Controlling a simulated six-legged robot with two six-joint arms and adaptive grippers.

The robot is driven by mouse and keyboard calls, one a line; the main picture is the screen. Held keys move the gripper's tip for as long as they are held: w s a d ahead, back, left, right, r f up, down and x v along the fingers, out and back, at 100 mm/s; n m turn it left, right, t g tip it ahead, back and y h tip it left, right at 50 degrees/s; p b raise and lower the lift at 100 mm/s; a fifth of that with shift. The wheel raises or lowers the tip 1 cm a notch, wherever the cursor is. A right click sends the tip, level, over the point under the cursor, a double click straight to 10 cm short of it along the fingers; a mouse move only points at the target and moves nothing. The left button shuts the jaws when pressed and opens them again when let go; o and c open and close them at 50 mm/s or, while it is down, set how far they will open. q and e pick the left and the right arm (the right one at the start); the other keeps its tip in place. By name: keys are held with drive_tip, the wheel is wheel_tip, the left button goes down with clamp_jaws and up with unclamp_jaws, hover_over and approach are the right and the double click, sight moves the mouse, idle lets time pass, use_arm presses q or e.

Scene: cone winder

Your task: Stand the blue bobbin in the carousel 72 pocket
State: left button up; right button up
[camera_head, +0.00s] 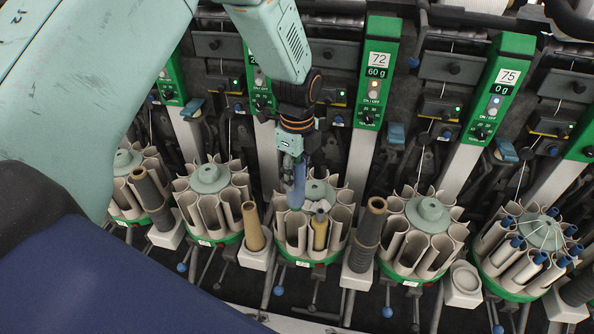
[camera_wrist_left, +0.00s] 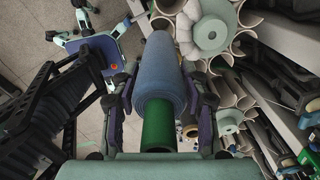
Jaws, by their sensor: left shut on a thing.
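The blue bobbin (camera_head: 297,188) hangs below my left gripper (camera_head: 293,160) in the head view. In the left wrist view the blue bobbin (camera_wrist_left: 162,75) is a blue yarn cone on a green tube, between the two fingers of my left gripper (camera_wrist_left: 160,100), which is shut on it. The carousel 72 (camera_head: 292,232) is a ring of pale pockets on a green base, under the panel marked 72 (camera_head: 379,58). The bobbin's lower end overlaps its back-left pockets in the head view; I cannot tell whether it is inside one. My right gripper is not in view.
A yellowish bobbin (camera_head: 320,232) stands in a front pocket of the same carousel. Neighbouring carousels stand left (camera_head: 210,180) and right (camera_head: 428,212). A tan cone (camera_head: 252,226) and a dark grey column (camera_head: 368,236) flank carousel 72 closely. The carousel hub (camera_wrist_left: 211,34) shows in the wrist view.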

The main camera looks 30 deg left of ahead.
use_arm(q)
drive_tip(key=b, duration=0.2)
hover_over(297, 210)
drive_tip(key=w, duration=0.1)
drive_tip(key=shift+w+a+f, duration=0.1)
drive_tip(key=shift+a+f, duration=0.1)
drive_tip(key=shift+f, duration=0.9)
drive_tip(key=shift+w+a+f, duration=0.1)
drive_tip(key=shift+a+f, duration=0.05)
drive_tip(key=shift+f, duration=0.95)
drive_tip(key=shift+s, duration=0.1)
drive_tip(key=shift+f+b, duration=1.3)
drive_tip(key=shift+f, duration=0.95)
drive_tip(key=shift+f, duration=0.1)
drive_tip(key=shift+f+b, duration=1.35)
drive_tip(key=shift+f, duration=0.8)
